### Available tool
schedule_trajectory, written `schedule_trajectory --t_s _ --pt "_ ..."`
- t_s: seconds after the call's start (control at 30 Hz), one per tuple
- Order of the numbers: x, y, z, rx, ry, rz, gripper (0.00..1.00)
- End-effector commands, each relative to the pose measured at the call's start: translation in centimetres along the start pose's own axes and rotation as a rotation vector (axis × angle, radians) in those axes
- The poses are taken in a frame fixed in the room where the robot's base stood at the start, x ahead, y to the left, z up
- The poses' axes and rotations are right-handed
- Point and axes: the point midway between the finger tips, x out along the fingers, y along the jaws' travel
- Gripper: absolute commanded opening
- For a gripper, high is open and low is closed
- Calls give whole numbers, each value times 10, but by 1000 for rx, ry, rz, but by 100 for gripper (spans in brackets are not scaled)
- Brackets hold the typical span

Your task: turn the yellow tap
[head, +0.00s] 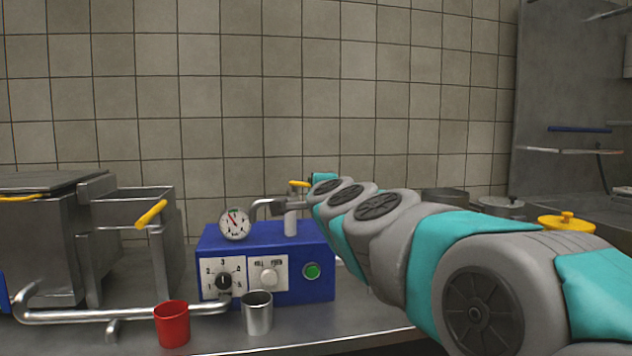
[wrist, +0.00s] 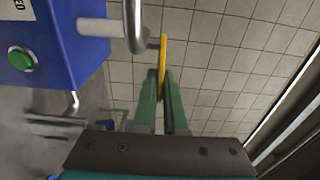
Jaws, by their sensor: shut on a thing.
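The yellow tap (head: 299,184) is a small handle at the top of a metal pipe on the blue machine (head: 265,240). In the wrist view the yellow tap (wrist: 163,55) is a long thin bar beside the metal spout. My gripper (wrist: 163,75) has its two green fingers shut on the near part of the yellow bar. In the head view my arm reaches in from the right, and the gripper's fingers are mostly hidden behind the arm. The blue machine also shows in the wrist view (wrist: 75,35) at the upper left, with a green button.
A red cup (head: 172,325) and a metal cup (head: 257,313) stand in front of the machine. A fryer with a yellow handle (head: 151,214) is at the left. A pot with a yellow lid (head: 566,224) is at the right. The tiled wall is behind.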

Motion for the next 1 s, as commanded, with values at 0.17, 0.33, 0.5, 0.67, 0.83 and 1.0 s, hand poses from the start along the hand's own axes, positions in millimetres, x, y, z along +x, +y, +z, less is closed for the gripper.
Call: schedule_trajectory --t_s 0.17,0.33,0.5,0.67,0.83,1.0 --pt "-2 0 4 -2 81 1 0" --pt "-5 1 10 2 154 2 0" --pt "-7 2 14 2 240 3 0" --pt "-8 3 18 -2 323 6 0" --pt "-10 1 20 0 399 3 0" --pt "-11 1 22 0 447 2 0"
